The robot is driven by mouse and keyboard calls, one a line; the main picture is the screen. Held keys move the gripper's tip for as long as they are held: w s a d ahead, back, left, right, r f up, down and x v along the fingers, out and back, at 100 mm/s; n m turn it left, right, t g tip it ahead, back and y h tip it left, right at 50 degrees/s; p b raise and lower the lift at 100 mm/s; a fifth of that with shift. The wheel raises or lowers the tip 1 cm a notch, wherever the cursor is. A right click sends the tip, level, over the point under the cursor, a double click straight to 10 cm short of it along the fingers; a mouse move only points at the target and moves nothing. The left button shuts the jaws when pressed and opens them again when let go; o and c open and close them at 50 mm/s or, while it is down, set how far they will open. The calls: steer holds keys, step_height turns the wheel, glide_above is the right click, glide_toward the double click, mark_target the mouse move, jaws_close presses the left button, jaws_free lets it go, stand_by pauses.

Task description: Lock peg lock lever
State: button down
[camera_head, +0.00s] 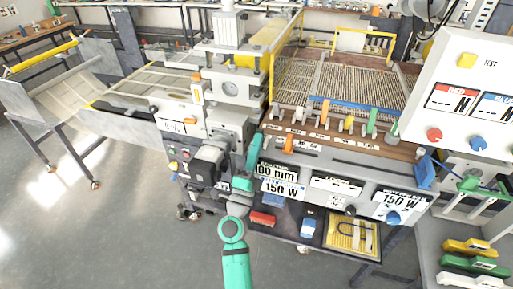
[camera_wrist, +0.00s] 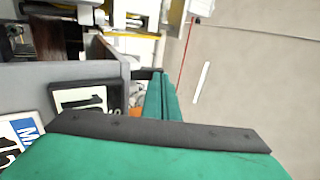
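My teal gripper (camera_head: 256,142) is at the left front corner of the machine's front panel, in the head view. In the wrist view its two green fingers (camera_wrist: 162,97) lie side by side with only a thin line between them. They look shut, and nothing shows between them. A small orange part (camera_wrist: 135,94) is just left of the fingers, apart from them as far as I can tell. An orange lever (camera_head: 288,143) stands right of my gripper in the head view. I cannot tell which lever is the peg lock lever, or whether the two orange parts are the same.
Several coloured levers, such as a green one (camera_head: 372,123), stand along a brown rail. Sign plates, one reading 150 W (camera_head: 283,189), hang below. A dark lower shelf (camera_head: 290,231) holds small parts. A control box (camera_head: 465,95) is at right. Floor (camera_head: 130,215) is open at left.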

mark_target(261, 130)
steer(key=shift+w+d+r, duration=0.25)
steer(key=shift+w+r, duration=0.7)
steer(key=shift+r, duration=0.05)
steer(key=shift+x, duration=0.75)
steer(key=shift+w+d, duration=0.15)
steer(key=shift+w, duration=0.15)
